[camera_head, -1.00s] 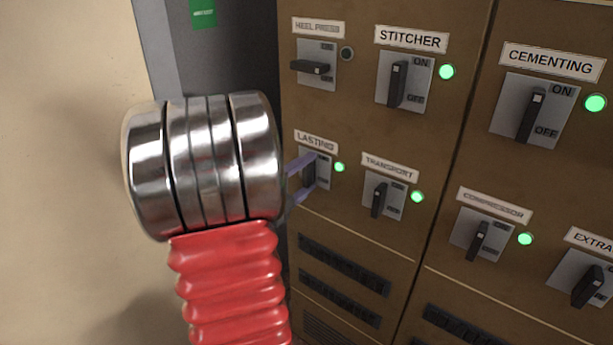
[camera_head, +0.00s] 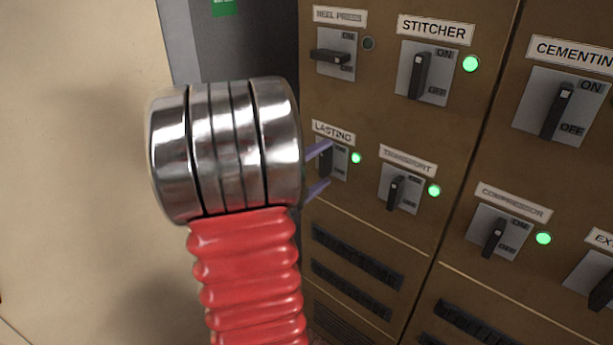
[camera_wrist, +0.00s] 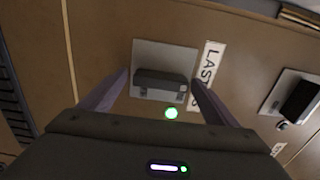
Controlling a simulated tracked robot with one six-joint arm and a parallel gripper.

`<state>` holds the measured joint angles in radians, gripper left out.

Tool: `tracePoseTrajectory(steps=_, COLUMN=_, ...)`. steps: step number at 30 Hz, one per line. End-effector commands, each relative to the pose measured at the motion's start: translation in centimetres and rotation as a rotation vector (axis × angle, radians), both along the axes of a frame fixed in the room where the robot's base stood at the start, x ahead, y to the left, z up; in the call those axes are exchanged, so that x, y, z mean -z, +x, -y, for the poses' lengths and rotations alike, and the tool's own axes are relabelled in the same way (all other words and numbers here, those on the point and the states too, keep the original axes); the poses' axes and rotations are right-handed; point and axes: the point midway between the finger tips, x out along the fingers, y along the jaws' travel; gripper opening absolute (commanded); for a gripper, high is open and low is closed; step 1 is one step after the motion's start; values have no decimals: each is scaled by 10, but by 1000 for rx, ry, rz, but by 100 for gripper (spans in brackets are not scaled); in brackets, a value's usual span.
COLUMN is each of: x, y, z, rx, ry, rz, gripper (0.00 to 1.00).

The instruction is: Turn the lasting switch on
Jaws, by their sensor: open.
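The lasting switch (camera_head: 337,163) is a grey plate with a dark handle on the brown cabinet, under the LASTING label (camera_head: 333,133). Its handle stands upright, in line with the ON and OFF marks, and the lamp (camera_head: 356,158) beside it glows green. In the wrist view the switch handle (camera_wrist: 160,79) lies across the picture, with the lit lamp (camera_wrist: 171,113) below it. My gripper (camera_head: 327,165) is open and empty in front of the switch. In the wrist view its fingers (camera_wrist: 160,80) stand either side of the plate; contact cannot be told. My wrist hides part of the cabinet.
The heel press switch (camera_head: 331,56) has a sideways handle and a dark lamp. The stitcher (camera_head: 420,76), transport (camera_head: 397,192), cementing (camera_head: 557,108) and compressor (camera_head: 495,237) switches have upright handles; green lamps show by stitcher, transport and compressor. A pale wall fills the left.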

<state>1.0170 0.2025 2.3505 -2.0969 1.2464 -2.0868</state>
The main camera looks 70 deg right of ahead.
Motion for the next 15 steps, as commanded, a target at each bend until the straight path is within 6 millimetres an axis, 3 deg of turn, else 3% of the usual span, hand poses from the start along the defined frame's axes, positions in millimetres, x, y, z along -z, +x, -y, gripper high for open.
tracePoseTrajectory(steps=15, x=0, y=25, z=-55, rx=-4, ry=-1, rz=0, gripper=83)
